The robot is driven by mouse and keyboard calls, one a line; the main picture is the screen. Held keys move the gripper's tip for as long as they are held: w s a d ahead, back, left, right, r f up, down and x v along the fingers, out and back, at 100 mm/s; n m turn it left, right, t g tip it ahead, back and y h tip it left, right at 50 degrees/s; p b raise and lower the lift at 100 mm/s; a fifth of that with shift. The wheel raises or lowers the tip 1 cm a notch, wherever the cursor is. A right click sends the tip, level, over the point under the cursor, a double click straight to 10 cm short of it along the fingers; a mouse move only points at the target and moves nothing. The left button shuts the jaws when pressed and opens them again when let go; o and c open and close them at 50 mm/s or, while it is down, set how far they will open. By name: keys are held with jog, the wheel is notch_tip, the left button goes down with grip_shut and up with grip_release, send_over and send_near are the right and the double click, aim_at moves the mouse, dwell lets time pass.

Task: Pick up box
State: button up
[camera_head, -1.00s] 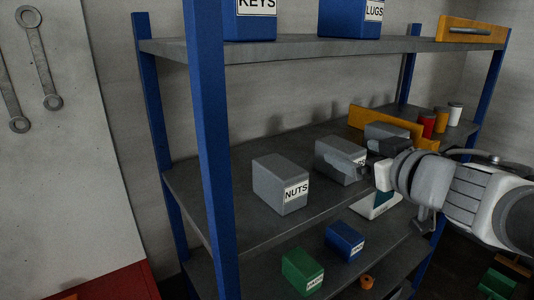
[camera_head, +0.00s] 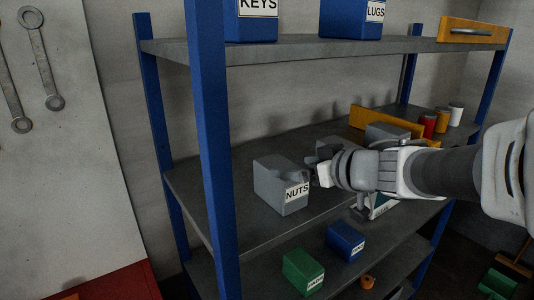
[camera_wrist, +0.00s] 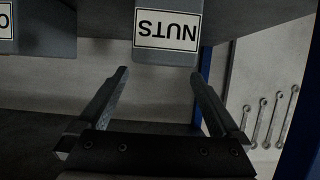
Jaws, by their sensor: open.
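A grey box labelled NUTS (camera_head: 271,187) stands upright on the middle shelf. My gripper (camera_head: 306,167) is at its right side in the head view, with the arm reaching in from the right. In the wrist view my gripper (camera_wrist: 160,73) is open and empty between the fingers. The NUTS box (camera_wrist: 168,50) appears upside down there, just beyond the fingertips and between their lines. Whether a finger touches the box cannot be told. Another grey box (camera_head: 330,146) behind my gripper is mostly hidden.
The middle shelf (camera_head: 225,212) carries another grey box (camera_head: 386,133), a yellow-orange piece (camera_head: 372,119) and small cans (camera_head: 429,124). A blue box (camera_head: 345,240) and a green box (camera_head: 303,271) stand on the shelf below. A blue post (camera_head: 208,130) rises at the left front. The upper shelf (camera_head: 300,52) lies overhead.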

aim_at(283, 167)
jog(key=x, duration=0.2)
jog(key=b+x, duration=0.1)
jog(key=x, duration=0.2)
jog(key=shift+a+f, duration=0.25)
jog(key=shift+f, duration=0.15)
jog(key=shift+w+a+b, duration=0.2)
jog(key=shift+w+b, duration=0.1)
jog(key=shift+w, duration=0.05)
jog(key=c, duration=1.5)
